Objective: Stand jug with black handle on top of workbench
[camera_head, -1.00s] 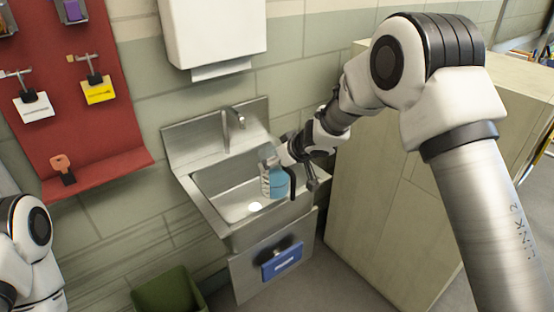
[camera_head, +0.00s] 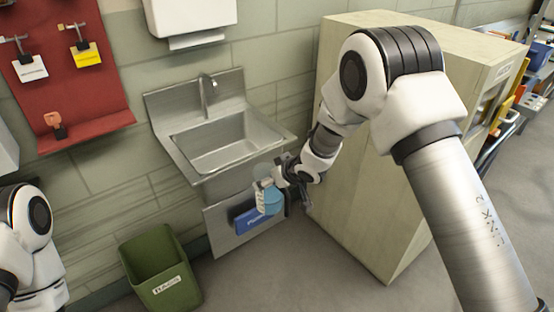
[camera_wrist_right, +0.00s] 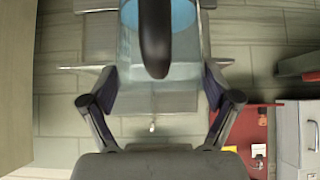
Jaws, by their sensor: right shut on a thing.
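The jug (camera_head: 268,197) is clear with blue liquid, and my right gripper (camera_head: 276,182) holds it in the air in front of the sink. In the right wrist view the jug (camera_wrist_right: 190,45) fills the top middle, with its black handle (camera_wrist_right: 155,40) toward the camera. I cannot pick out a workbench for certain.
A steel sink (camera_head: 222,145) is on the wall, with a blue box (camera_head: 250,218) below it. A green bin (camera_head: 160,268) stands on the floor. A large pale wooden cabinet (camera_head: 375,190) stands right of the sink. Shelving with colored items (camera_head: 520,100) is at far right. Grey floor is open in front.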

